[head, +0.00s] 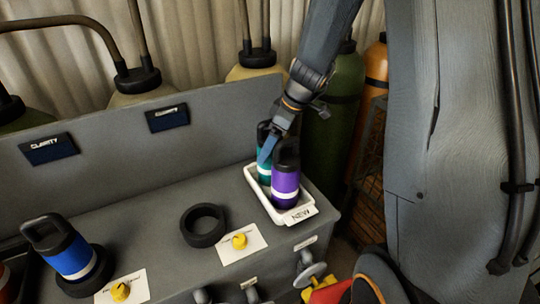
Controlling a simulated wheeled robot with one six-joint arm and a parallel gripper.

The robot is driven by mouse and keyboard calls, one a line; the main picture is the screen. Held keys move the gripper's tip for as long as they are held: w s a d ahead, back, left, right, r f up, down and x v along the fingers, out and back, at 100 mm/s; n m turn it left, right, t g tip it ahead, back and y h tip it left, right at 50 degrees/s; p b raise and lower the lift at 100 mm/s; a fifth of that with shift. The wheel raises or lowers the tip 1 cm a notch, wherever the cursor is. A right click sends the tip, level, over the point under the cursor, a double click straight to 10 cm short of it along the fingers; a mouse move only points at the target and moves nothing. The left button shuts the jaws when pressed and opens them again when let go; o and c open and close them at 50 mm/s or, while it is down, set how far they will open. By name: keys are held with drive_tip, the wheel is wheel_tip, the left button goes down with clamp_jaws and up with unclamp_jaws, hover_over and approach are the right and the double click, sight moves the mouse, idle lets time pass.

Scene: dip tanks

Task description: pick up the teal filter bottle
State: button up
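The teal filter bottle (263,165) stands upright in a white tray (303,216) labelled NEW, at the right end of the grey bench. It has a black cap with a loop and a pale band. A purple filter bottle (285,186) stands in front of it and to the right, hiding part of it. My gripper (270,148) is down at the top of the teal bottle, with one blue finger across its front. The other finger is hidden, so I cannot tell whether it grips the bottle.
A blue bottle (70,255) stands tilted in a black ring holder at the left. An empty black ring (204,225) sits mid-bench beside a card with a yellow knob (239,241). A raised back panel (120,151) runs behind. Gas cylinders (333,132) stand at the right.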

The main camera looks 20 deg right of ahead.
drive_tip(key=shift+w+a+f, duration=0.15)
drive_tip(key=shift+f, duration=0.3)
drive_tip(key=c, duration=1.6)
drive_tip(key=shift+r, duration=0.15)
